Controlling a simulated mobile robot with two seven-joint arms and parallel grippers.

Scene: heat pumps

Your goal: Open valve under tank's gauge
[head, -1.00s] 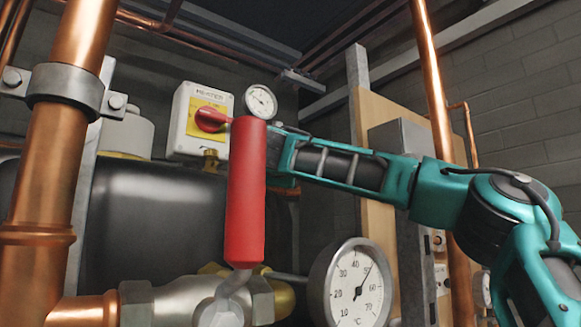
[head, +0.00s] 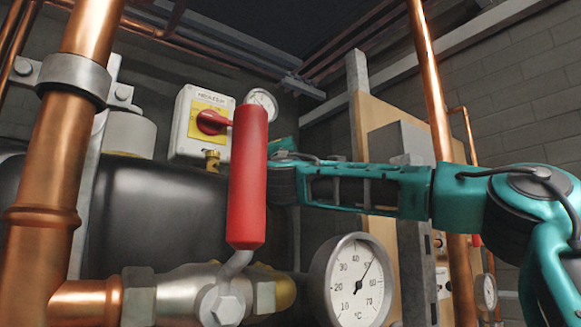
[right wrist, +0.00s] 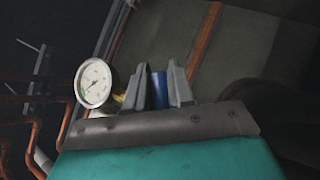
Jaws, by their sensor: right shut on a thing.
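The dark tank (head: 150,225) stands behind the pipes in the head view. Its small white round gauge (head: 262,103) shows above the top of a large red valve handle (head: 247,180). The same gauge (right wrist: 93,83) is in the right wrist view, left of my right gripper (right wrist: 158,82). That gripper is shut on a blue valve handle (right wrist: 159,90), between its two grey fingers. A bit of yellow brass shows between gauge and fingers. In the head view the red handle hides my right gripper and the blue handle. My left gripper is out of view.
A thick copper pipe (head: 50,190) stands at the left. A heater switch box (head: 197,132) with a red knob is left of the red handle. A large thermometer (head: 353,280) sits low in front. A thin copper pipe (head: 428,75) stands behind my right arm.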

